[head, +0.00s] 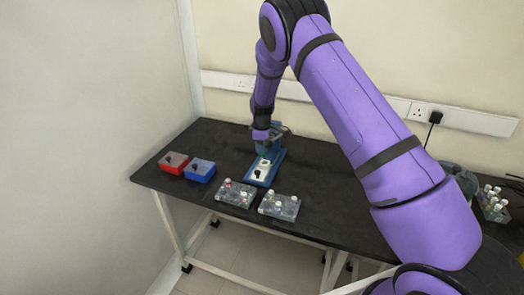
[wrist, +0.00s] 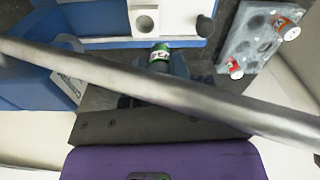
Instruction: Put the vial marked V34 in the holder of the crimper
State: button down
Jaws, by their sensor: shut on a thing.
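The blue crimper (head: 262,168) stands on the black table, with a white plate on its base. In the wrist view its white block (wrist: 172,13) has a round recess (wrist: 145,21), seemingly the holder. A long grey metal bar (wrist: 215,103) crosses the wrist view in front of my gripper. My gripper (wrist: 157,75) is largely hidden behind this bar. It is shut on a small vial with a green band (wrist: 160,55), just short of the white block. The marking on this vial is too small to read with certainty. In the head view my gripper is at the crimper, its fingers not clear.
Two clear racks (head: 236,194) (head: 279,207) with several vials stand in front of the crimper; one rack (wrist: 240,42) shows in the wrist view. A red box (head: 174,163) and a blue box (head: 200,171) stand to the left. Another vial rack (head: 493,205) is far right.

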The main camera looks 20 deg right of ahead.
jog(key=shift+n, duration=0.3)
jog(key=shift+w+d+f, duration=0.25)
jog(key=shift+f, duration=0.4)
jog(key=shift+w+d+f, duration=0.2)
jog(key=shift+d+f, duration=0.1)
jog(key=shift+f, duration=0.4)
jog(key=shift+w+d+f, duration=0.25)
jog(key=shift+f, duration=0.4)
jog(key=shift+f, duration=1)
dwell(0.7)
jog(key=c, duration=0.6)
grip_release()
jog(key=shift+r, duration=3.05)
